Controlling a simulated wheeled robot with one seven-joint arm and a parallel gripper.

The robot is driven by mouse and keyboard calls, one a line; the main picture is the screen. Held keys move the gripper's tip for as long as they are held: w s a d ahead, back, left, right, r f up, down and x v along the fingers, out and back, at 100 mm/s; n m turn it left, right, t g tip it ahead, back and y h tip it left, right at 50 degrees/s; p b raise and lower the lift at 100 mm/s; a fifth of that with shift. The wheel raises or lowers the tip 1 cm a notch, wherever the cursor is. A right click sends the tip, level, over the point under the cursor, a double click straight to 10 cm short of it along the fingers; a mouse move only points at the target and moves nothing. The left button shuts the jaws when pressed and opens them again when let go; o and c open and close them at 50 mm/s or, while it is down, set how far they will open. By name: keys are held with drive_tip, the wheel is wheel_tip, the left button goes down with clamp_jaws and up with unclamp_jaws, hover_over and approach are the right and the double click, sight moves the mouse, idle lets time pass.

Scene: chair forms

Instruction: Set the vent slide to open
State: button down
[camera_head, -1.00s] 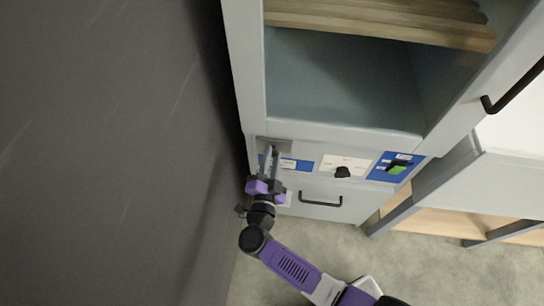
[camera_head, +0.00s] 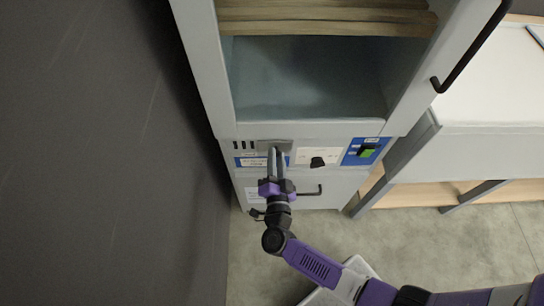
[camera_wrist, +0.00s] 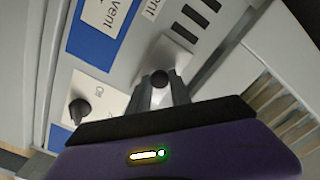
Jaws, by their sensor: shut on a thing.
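The vent slide (camera_head: 268,144) is a grey plate on the cabinet's front panel, below the open compartment. Dark vent slots (camera_head: 243,145) show uncovered to its left. In the wrist view the slide plate (camera_wrist: 178,52) lies beside the black slots (camera_wrist: 196,18), and its round dark knob (camera_wrist: 160,78) sits between my fingers. My gripper (camera_head: 276,152) is shut on this knob; it also shows in the wrist view (camera_wrist: 160,92). A blue and white label reading "vent" (camera_wrist: 106,14) is beside the slide. Whether the plate is at the end of its travel I cannot tell.
A black rotary knob (camera_head: 318,162) and a green switch (camera_head: 368,153) are right of the slide. A drawer with a black handle (camera_head: 312,192) is below. Wooden boards (camera_head: 325,20) lie in the compartment above. A dark wall stands close at the left.

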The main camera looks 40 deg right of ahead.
drive_tip(key=c, duration=1.2)
unclamp_jaws()
drive_tip(key=shift+s+d, duration=0.2)
drive_tip(key=shift+d, duration=0.05)
drive_tip(key=shift+a, duration=0.1)
drive_tip(key=v, duration=0.7)
drive_tip(key=shift+s+a, duration=0.2)
drive_tip(key=shift+s, duration=0.1)
